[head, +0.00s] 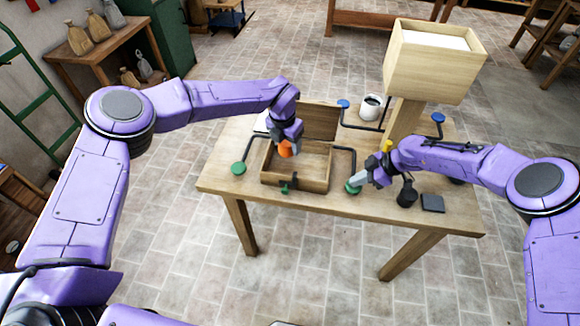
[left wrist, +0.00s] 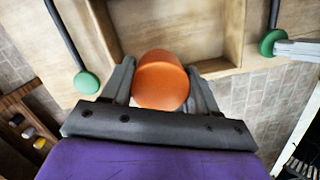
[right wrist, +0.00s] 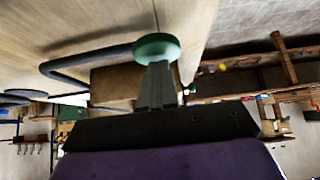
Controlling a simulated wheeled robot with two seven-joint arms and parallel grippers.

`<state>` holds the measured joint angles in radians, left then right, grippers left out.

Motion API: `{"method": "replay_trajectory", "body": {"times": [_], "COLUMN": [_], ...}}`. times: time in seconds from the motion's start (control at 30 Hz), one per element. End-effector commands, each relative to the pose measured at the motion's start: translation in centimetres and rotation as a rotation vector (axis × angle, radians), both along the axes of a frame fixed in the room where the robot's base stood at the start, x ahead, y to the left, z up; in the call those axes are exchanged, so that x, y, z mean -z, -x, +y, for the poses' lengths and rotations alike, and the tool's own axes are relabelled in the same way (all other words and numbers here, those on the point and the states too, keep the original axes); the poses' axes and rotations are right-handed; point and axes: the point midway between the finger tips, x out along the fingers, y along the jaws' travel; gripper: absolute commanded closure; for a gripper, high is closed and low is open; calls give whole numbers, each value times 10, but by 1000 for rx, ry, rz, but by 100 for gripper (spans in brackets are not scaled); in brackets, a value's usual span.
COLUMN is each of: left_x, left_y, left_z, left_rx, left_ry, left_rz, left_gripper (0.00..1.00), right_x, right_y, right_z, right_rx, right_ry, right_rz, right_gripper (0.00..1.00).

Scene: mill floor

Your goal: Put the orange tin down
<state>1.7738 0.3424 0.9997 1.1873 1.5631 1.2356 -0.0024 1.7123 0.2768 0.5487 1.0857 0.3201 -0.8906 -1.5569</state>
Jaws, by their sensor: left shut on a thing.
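The orange tin (head: 285,150) is held between the fingers of my left gripper (head: 286,143). In the left wrist view the tin (left wrist: 161,82) fills the space between the two fingers. It is over the open wooden box (head: 305,184), whose lid stands up at the back. I cannot tell whether the tin touches the box floor. My right gripper (head: 358,181) is at the green knob (right wrist: 157,47) at the right of the box. Its fingers look shut together in the right wrist view, with their tips close to the knob; contact is unclear.
The box stands on a wooden table (head: 230,178). Another green knob (head: 238,169) on a black rod is left of it. Blue knobs (head: 343,104), a white mug (head: 371,107) and a wooden hopper (head: 430,70) stand behind. A dark square (head: 432,203) lies at the right.

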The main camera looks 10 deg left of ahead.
Motion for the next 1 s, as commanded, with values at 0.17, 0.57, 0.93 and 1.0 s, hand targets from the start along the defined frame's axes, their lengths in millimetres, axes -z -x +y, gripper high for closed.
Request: {"method": "replay_trajectory", "body": {"times": [0.17, 0.57, 0.93, 1.0], "left_x": [51, 109, 117, 117], "left_y": [0, 0, 0, 0], "left_z": [0, 0, 0, 0], "left_rx": [0, 0, 1, 2], "left_ry": [-1, -1, 0, 0], "left_rz": [2, 2, -1, -1], "left_gripper": [74, 74, 74, 28], "right_x": [0, 0, 0, 0], "right_y": [0, 0, 0, 0], "right_z": [0, 0, 0, 0], "right_rx": [-1, 0, 0, 0], "right_ry": [0, 0, 0, 0], "right_rz": [1, 0, 0, 0], "right_gripper": [100, 100, 100, 100]}}
